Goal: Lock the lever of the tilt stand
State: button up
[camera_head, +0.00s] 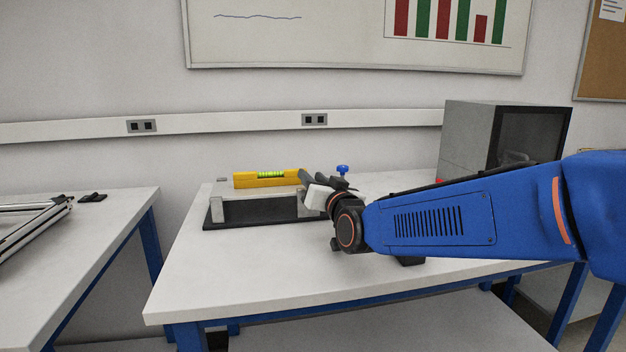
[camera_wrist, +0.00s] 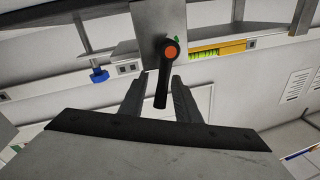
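The tilt stand has a black base (camera_head: 250,218) on the white table, with a yellow spirit level (camera_head: 268,180) on top. The level also shows behind the stand's grey plate in the wrist view (camera_wrist: 225,49). The lever (camera_wrist: 161,92) is black with an orange cap at its pivot. In the wrist view its handle points down, slightly tilted, between the two fingers. My gripper (camera_wrist: 158,80) is open, one finger on each side of the handle, with gaps visible; contact cannot be told. In the head view my arm's wrist hides the lever and the stand's right end.
A blue knob (camera_head: 342,170) stands behind my wrist and also shows in the wrist view (camera_wrist: 98,75). A grey box-shaped machine (camera_head: 468,145) stands at the back right. The table's front left (camera_head: 215,280) is clear. Another table (camera_head: 105,225) is at the left.

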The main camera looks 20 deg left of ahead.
jog(key=shift+s, duration=0.1)
jog(key=v, duration=0.7)
jog(key=shift+d, duration=0.15)
jog(key=shift+s, duration=0.1)
